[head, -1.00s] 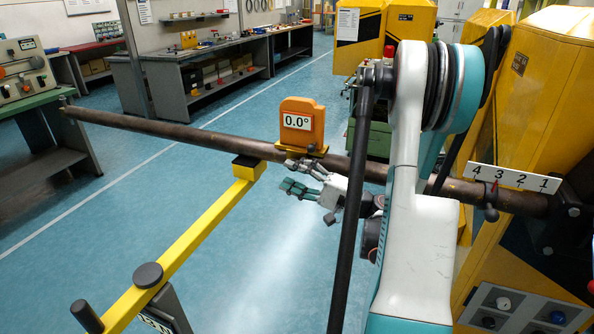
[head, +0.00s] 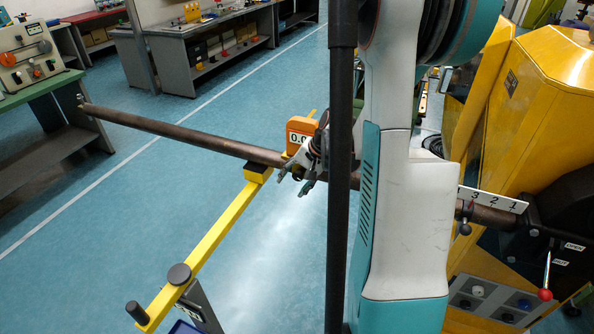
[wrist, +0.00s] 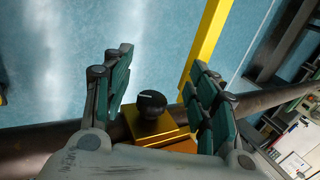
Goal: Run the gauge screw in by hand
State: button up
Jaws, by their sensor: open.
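The orange gauge (head: 300,130) sits on the long brown bar (head: 190,135), its display partly hidden by my arm. In the wrist view its black round screw knob (wrist: 151,103), with a white line on top, stands on a yellow clamp block (wrist: 165,130). My gripper (head: 300,186) is at the gauge, beside the bar. In the wrist view my gripper (wrist: 163,82) is open, with green-padded fingers left and right of the knob. Neither finger appears to touch it. I cannot tell the gap in depth.
A numbered scale plate (head: 500,199) and a red-ball lever (head: 546,293) are at right by the yellow machine (head: 545,110). Open blue floor lies left.

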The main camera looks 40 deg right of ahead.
aim_at(296, 172)
jog(key=shift+w+d+g+h+b, duration=0.3)
jog(key=shift+w+d+g+h, duration=0.2)
jog(key=shift+g, duration=0.8)
jog(key=shift+w+d+g+h+b, duration=0.3)
jog(key=shift+d+g+h, duration=0.2)
jog(key=shift+g, duration=0.8)
jog(key=shift+w+d+g+h+b, duration=0.25)
jog(key=shift+w+d+g+h, duration=0.3)
jog(key=shift+g, duration=0.75)
jog(key=shift+s+a, duration=0.1)
jog(key=shift+a, duration=0.1)
jog(key=c, duration=1.1)
jog(key=o, duration=1.1)
